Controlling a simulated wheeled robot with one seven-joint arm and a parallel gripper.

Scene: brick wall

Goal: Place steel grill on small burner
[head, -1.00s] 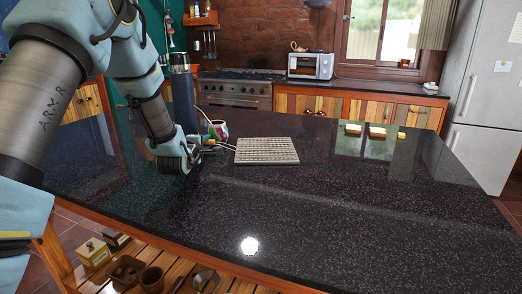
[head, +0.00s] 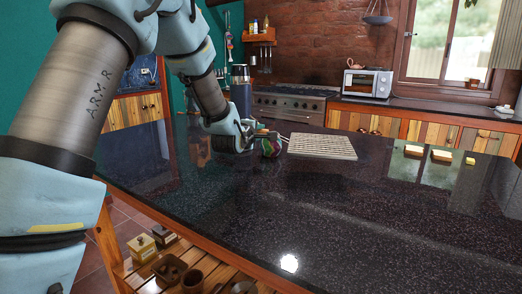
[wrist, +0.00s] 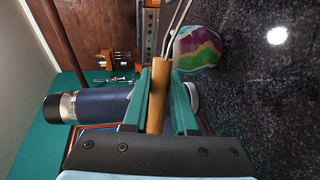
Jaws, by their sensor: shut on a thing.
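The steel grill (head: 322,146) is a pale flat rack with thin metal rods leading to a wooden handle (wrist: 157,95). My gripper (wrist: 160,75) is shut on this handle; it also shows in the head view (head: 250,135), left of the rack. The rack appears flat, slightly above the dark counter; the exact gap is hard to tell. The stove (head: 289,104) stands at the back, against the brick wall. Its burners are too small and partly hidden to tell apart. In the wrist view the rack itself is out of frame.
A dark blue bottle (wrist: 103,104) stands close on the other side. The counter's front (head: 350,225) is clear.

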